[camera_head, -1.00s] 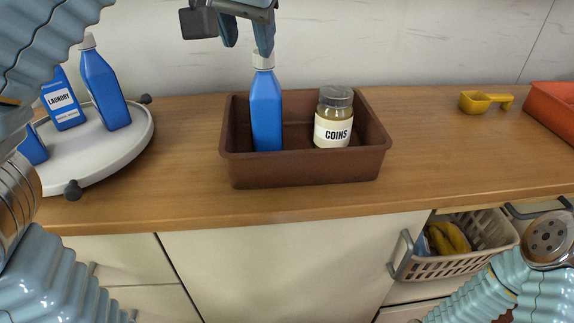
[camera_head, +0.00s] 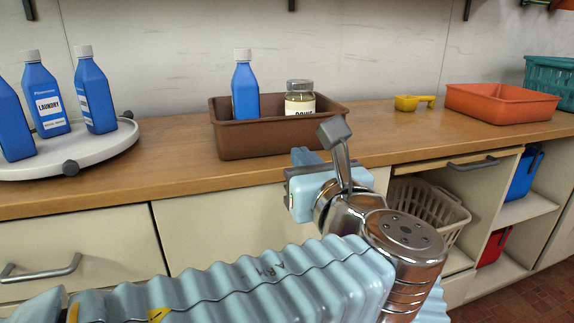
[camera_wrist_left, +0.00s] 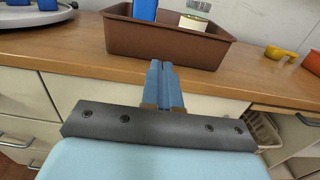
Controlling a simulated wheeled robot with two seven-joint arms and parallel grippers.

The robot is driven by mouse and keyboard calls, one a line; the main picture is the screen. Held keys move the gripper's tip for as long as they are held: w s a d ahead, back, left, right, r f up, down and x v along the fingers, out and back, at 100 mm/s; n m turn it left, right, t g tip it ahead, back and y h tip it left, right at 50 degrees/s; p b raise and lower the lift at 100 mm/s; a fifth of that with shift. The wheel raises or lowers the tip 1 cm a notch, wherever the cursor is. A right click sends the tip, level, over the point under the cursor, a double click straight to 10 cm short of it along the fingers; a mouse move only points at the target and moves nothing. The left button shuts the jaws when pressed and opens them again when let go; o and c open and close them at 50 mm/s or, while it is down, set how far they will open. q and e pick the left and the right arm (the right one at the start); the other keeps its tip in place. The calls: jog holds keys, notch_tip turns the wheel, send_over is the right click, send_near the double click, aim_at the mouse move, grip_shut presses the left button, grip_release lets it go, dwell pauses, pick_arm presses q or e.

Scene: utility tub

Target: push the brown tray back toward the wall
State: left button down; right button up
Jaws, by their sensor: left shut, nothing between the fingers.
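The brown tray (camera_head: 262,138) stands on the wooden counter, with a gap of counter behind it hard to judge. It holds a blue bottle (camera_head: 245,92) with a white cap and a glass jar (camera_head: 300,98) with a pale label. My left gripper (camera_head: 306,158) is in front of the counter edge, near the tray's front side. In the left wrist view its fingers (camera_wrist_left: 161,68) are closed together and empty, pointing at the tray's front wall (camera_wrist_left: 165,48). Whether they touch it is unclear; they look apart. My right gripper is not in view.
A white turntable (camera_head: 85,152) with several blue laundry bottles is at the left. A yellow scoop (camera_head: 413,103), an orange tray (camera_head: 500,104) and a teal basket (camera_head: 551,80) are at the right. A beige basket (camera_head: 428,208) sits in the open shelf below.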

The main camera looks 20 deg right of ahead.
aim_at(276, 125)
pick_arm(q)
jog(key=w, duration=1.1)
jog(key=shift+w+a, duration=0.25)
jog(key=shift+w, duration=0.05)
jog(key=w+p, duration=0.2)
jog(key=w, duration=0.1)
jog(key=w+p, duration=0.1)
jog(key=w, duration=0.1)
jog(key=shift+w+a+r, duration=0.1)
jog(key=shift+r, duration=0.3)
jog(key=w+p, duration=0.1)
jog(key=w, duration=0.2)
jog(key=w+p, duration=0.2)
jog(key=w, duration=0.1)
jog(key=w+p, duration=0.2)
jog(key=w, duration=0.1)
jog(key=shift+w+a+f, duration=0.2)
jog(key=shift+w+f, duration=0.05)
jog(key=shift+w, duration=0.25)
jog(key=shift+f, duration=0.15)
